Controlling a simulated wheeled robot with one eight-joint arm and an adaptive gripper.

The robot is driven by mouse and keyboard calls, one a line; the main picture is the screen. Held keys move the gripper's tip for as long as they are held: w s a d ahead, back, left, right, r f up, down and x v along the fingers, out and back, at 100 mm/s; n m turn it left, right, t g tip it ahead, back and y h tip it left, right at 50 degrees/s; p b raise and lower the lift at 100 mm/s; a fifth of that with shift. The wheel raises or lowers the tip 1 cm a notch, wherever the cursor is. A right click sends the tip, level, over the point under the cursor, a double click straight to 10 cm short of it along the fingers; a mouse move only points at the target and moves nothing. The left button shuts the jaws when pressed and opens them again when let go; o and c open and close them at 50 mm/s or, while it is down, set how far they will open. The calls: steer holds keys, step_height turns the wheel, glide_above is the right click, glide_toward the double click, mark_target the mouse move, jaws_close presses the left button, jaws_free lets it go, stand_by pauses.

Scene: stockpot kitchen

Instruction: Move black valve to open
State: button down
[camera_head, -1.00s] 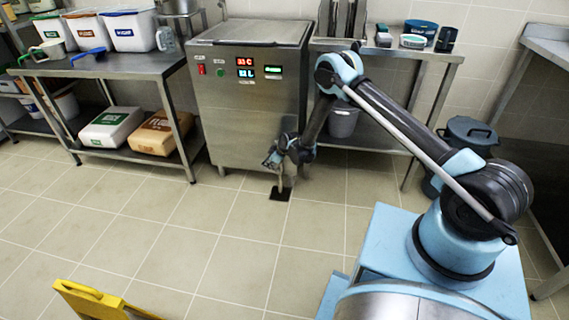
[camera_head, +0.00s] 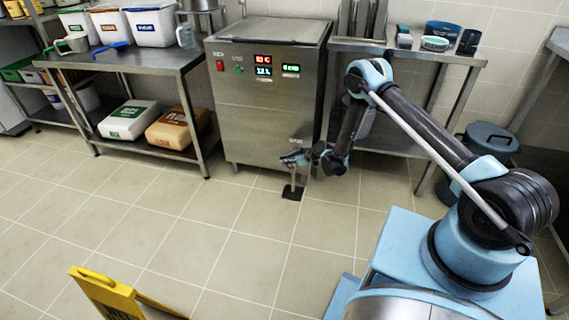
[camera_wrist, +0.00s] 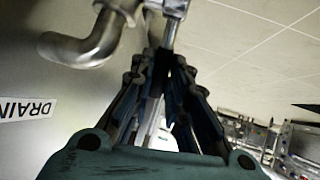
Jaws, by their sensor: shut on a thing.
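My gripper (camera_head: 292,159) is low at the lower right front of the steel stockpot cabinet (camera_head: 262,112). In the wrist view its fingers (camera_wrist: 166,58) converge and are shut on the slim end of the valve's handle. The black valve's body is mostly hidden, and I cannot tell the lever's exact angle. A bent steel drain pipe (camera_wrist: 88,46) is to the left of the fingers, above an upside-down DRAIN label (camera_wrist: 28,108). In the head view, a pale upright strip (camera_head: 293,181) stands below the gripper, over a black floor drain (camera_head: 291,194).
A steel table (camera_head: 120,58) with tubs on top and sacks below stands left of the cabinet. Another table (camera_head: 410,53) is to its right, with a grey bin (camera_head: 487,150) beyond. A yellow floor sign (camera_head: 105,292) is at the front left. The middle floor is clear.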

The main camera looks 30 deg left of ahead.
steer(key=shift+s+a, duration=0.1)
steer(key=shift+s, duration=0.05)
steer(key=c, duration=1.6)
jaws_free()
steer(key=shift+o, duration=0.2)
steer(key=shift+r, duration=0.2)
step_height(320, 180, up, 10)
steer(key=shift+f, duration=0.25)
steer(key=shift+c, duration=0.5)
